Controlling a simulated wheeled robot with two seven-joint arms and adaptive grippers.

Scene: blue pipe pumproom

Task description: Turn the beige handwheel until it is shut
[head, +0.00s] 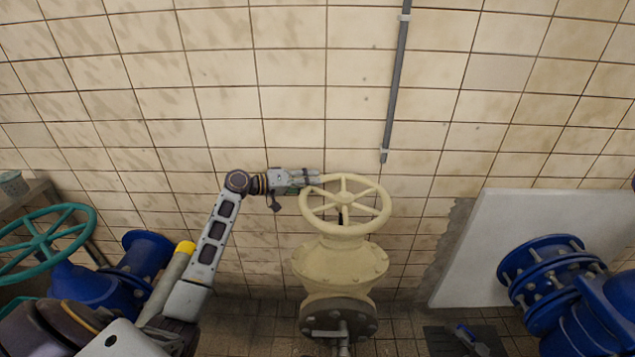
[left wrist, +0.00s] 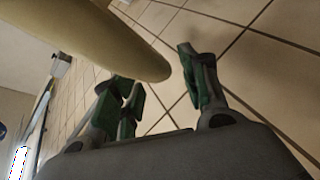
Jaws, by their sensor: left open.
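The beige handwheel (head: 376,221) lies nearly flat on top of a beige valve body (head: 340,262) in the middle of the head view. My left gripper (head: 312,180) reaches in from the left and is at the wheel's back left rim. In the left wrist view the open fingers of my left gripper (left wrist: 163,88) show green inner pads. The beige rim (left wrist: 110,40) crosses that view from the upper left, and its end shows near the gap between the fingers. I cannot tell whether the fingers touch the rim. My right gripper is not in view.
A tiled wall (head: 300,100) stands close behind the wheel, with a grey conduit (head: 396,85) on it. A teal handwheel (head: 45,238) and blue pipe (head: 145,257) are at left. A white panel (head: 500,230) and blue flanged pipe (head: 545,270) are at right.

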